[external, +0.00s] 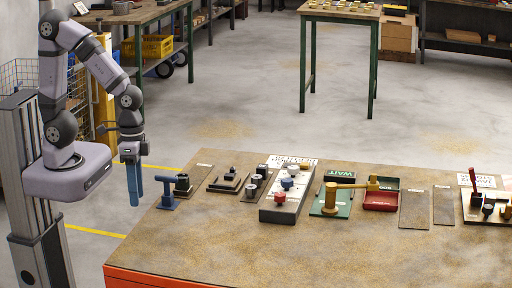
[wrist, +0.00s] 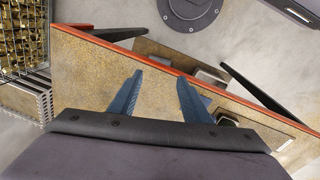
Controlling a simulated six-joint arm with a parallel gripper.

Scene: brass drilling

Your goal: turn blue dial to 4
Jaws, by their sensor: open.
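The blue dial (external: 287,184) sits on a long grey block (external: 283,208) on the workbench, between a red dial (external: 280,198) in front and a pale dial (external: 292,171) behind. Its pointer and number are too small to read. My gripper (external: 134,202) hangs with blue fingers pointing down at the bench's left edge, well to the left of the blue dial. In the wrist view my gripper (wrist: 157,84) shows its two blue fingers apart with nothing between them. I do not make out the blue dial in the wrist view.
A blue fixture (external: 167,199) stands close to the right of my gripper, then several small dark fixtures. Right of the dial block are a green plate with a brass lever (external: 331,197) and a red tray (external: 381,200). The bench's front area (external: 250,252) is clear.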

